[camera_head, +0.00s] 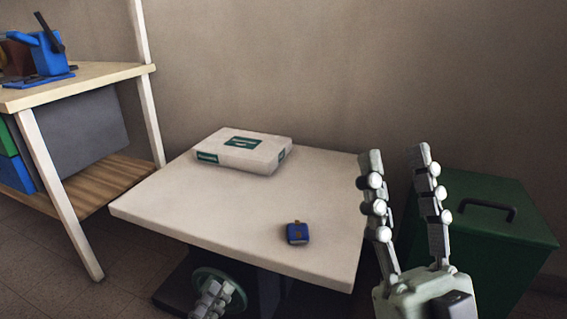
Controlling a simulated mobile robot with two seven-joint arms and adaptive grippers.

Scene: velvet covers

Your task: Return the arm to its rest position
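My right gripper (398,158) is raised at the right edge of the table, fingers pointing up. Its two fingers stand apart with nothing between them, so it is open and empty. My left gripper (212,299) is low at the bottom of the view, below the table's front edge. Only part of it shows, and I cannot tell whether its fingers are open or shut. A small dark blue box-like item (297,233) lies on the white table (180,205), left of my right gripper and apart from it.
A white case with green labels (262,155) lies at the table's back. A wooden shelf (95,72) at left holds a blue container (50,55). A dark green box with a handle (515,218) stands at right, behind my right gripper. The table's left and middle are clear.

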